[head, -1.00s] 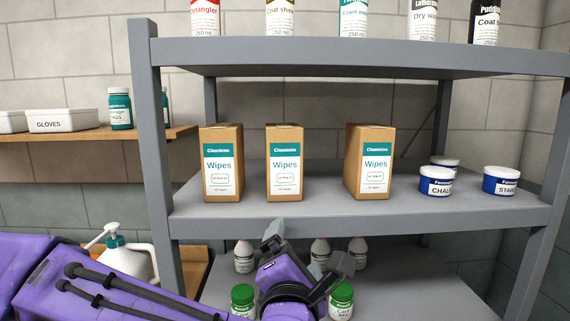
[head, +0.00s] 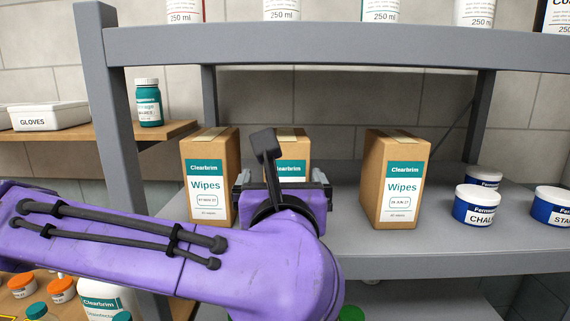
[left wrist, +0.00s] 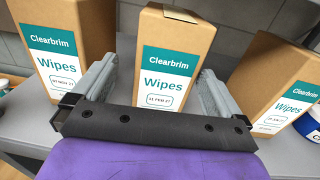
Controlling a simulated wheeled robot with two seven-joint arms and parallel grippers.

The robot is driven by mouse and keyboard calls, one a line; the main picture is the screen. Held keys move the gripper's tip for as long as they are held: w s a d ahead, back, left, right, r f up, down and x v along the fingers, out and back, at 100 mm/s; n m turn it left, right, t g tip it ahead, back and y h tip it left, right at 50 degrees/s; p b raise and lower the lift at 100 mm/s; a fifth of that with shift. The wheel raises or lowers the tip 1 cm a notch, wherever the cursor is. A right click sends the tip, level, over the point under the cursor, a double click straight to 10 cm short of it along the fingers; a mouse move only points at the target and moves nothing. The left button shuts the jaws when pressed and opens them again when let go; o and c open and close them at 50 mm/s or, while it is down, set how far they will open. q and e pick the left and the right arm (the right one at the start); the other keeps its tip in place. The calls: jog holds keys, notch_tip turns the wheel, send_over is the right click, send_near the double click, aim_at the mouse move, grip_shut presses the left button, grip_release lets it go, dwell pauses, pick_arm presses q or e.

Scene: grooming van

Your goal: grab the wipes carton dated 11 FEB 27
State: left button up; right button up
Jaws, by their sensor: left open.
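Three brown wipes cartons with teal and white labels stand upright on the grey middle shelf. The middle carton (head: 294,168), dated 11 FEB 27 in the left wrist view (left wrist: 168,62), is partly hidden by my arm in the head view. The right carton (head: 391,180) seems to read JUN 27. My left gripper (head: 281,184) is open in front of the middle carton. In the left wrist view its fingers (left wrist: 160,75) lie either side of that carton; contact cannot be told. My right gripper is out of view.
Blue-and-white tubs (head: 477,206) stand right of the cartons. The upper shelf (head: 330,48) with bottles runs above, and a grey post (head: 112,120) stands at left. Open shelf lies between the middle and right cartons.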

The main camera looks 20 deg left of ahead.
pick_arm(q)
jog(key=p+x, duration=0.1)
jog(key=x, duration=0.1)
jog(key=p+x, duration=0.1)
jog(key=d+p+x, duration=0.1)
jog(key=p+x, duration=0.1)
jog(key=shift+w+a+r, duration=0.15)
jog(key=shift+w+r, duration=0.2)
jog(key=shift+w, duration=0.15)
jog(key=shift+w+a+f, duration=0.1)
jog(key=shift+w, duration=0.05)
jog(key=shift+a, duration=0.1)
jog(key=c, duration=1.3)
